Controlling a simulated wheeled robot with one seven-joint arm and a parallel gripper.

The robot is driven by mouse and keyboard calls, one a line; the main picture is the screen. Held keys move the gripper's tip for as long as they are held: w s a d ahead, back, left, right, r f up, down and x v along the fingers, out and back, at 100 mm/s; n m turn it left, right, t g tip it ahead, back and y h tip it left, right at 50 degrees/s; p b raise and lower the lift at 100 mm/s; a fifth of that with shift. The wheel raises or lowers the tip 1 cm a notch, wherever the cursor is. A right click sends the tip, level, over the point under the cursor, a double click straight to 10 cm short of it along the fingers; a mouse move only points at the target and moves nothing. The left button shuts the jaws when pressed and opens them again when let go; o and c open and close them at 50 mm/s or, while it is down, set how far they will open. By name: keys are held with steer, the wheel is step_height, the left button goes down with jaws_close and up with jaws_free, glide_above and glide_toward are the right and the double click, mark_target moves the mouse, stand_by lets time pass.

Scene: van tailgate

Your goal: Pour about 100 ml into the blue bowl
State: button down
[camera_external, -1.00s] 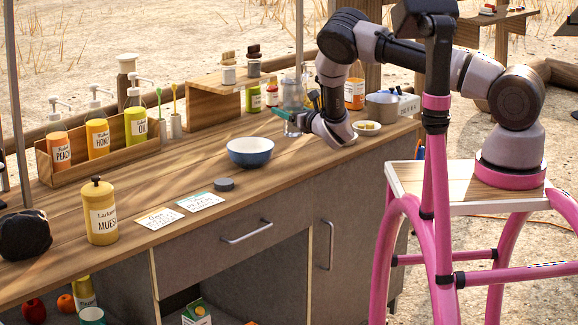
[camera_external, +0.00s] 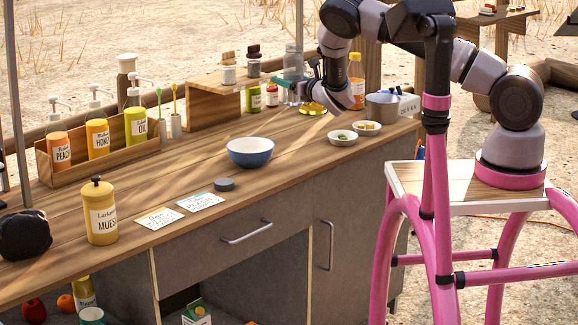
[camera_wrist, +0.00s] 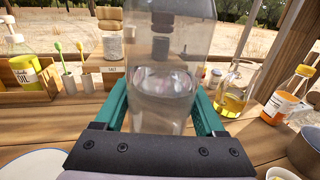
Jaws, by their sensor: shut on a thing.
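The blue bowl (camera_external: 250,153) stands on the wooden counter and looks empty in the external view. Its pale rim shows at the lower left of the wrist view (camera_wrist: 35,163). My gripper (camera_external: 293,77) is shut on a clear vessel (camera_external: 290,93), with teal fingers on both sides of it. In the wrist view the clear vessel (camera_wrist: 165,85) is roughly upright and partly filled with clear liquid. The gripper holds it above the counter, behind and right of the bowl, apart from it. The vessel's base is hidden in the wrist view.
A glass beaker of yellow liquid (camera_wrist: 235,92) stands close right of the held vessel. An orange-labelled bottle (camera_external: 356,88), a pot (camera_external: 382,107) and two small dishes (camera_external: 342,138) stand farther right. A grey disc (camera_external: 224,184) lies before the bowl.

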steer(key=shift+s+a+r, duration=0.1)
steer(key=shift+s+r, duration=0.05)
steer(key=shift+r, duration=0.6)
steer(key=s+a+f+n+g+y, duration=0.2)
steer(key=s+a+n+g+y, duration=0.4)
steer(key=s, duration=0.5)
steer(key=r+n+g+y, duration=0.2)
steer(key=n+g, duration=0.1)
steer(key=g, duration=0.2)
glide_above(251, 155)
steer(key=s+a, duration=0.2)
steer(key=s, duration=0.3)
steer(key=f, duration=1.3)
steer(key=shift+a+f, duration=0.2)
steer(key=shift+f, duration=0.1)
steer(key=shift+s+r+m, duration=0.1)
steer(key=shift+m, duration=0.3)
